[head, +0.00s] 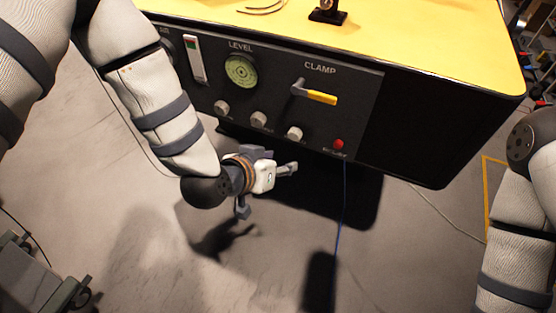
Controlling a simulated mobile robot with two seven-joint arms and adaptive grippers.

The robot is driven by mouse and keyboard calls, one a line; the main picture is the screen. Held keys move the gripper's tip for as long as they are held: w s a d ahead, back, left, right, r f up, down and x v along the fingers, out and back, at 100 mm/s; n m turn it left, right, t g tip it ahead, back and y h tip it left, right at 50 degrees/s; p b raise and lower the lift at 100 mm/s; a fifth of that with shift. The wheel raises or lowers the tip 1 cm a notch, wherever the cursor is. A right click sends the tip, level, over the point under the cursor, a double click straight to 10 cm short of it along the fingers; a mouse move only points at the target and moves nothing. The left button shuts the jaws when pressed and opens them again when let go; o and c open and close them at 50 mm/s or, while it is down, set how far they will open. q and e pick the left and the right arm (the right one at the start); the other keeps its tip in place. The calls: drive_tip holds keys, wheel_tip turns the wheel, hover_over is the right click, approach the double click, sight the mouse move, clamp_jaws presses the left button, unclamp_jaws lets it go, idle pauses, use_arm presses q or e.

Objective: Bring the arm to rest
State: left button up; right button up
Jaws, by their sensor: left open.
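My left arm comes in from the upper left. Its gripper (270,190) is open and empty, in front of and below the machine's dark control panel (360,85). The gripper looks apart from the panel and from the floor. My right arm shows at the right edge, hanging downward; its gripper is out of the picture.
The yellow-topped machine (420,35) fills the upper middle. Its panel has a yellow-tipped clamp lever (320,97), a level dial (240,71), several knobs and a red button (338,144). A blue cable (341,215) hangs below. Grey floor (420,270) is largely clear.

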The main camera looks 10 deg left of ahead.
use_arm(q)
drive_tip(key=s+a+f+g+y, duration=0.1)
drive_tip(key=s+a+f+g, duration=0.2)
drive_tip(key=s+f, duration=0.35)
drive_tip(key=s+a+f+g+y, duration=0.1)
drive_tip(key=s+a+f+g, duration=0.15)
drive_tip(key=s, duration=0.65)
drive_tip(key=s+a+n+g+y, duration=0.1)
drive_tip(key=s+a+g, duration=0.2)
drive_tip(key=s, duration=0.7)
drive_tip(key=s+a+f+n+g+y+p, duration=0.1)
drive_tip(key=s+a+g, duration=0.2)
drive_tip(key=s, duration=0.8)
drive_tip(key=shift+a, duration=1.1)
use_arm(e)
drive_tip(key=shift+w+r+t, duration=0.3)
drive_tip(key=shift+w+r, duration=0.45)
use_arm(q)
drive_tip(key=shift+f, duration=0.1)
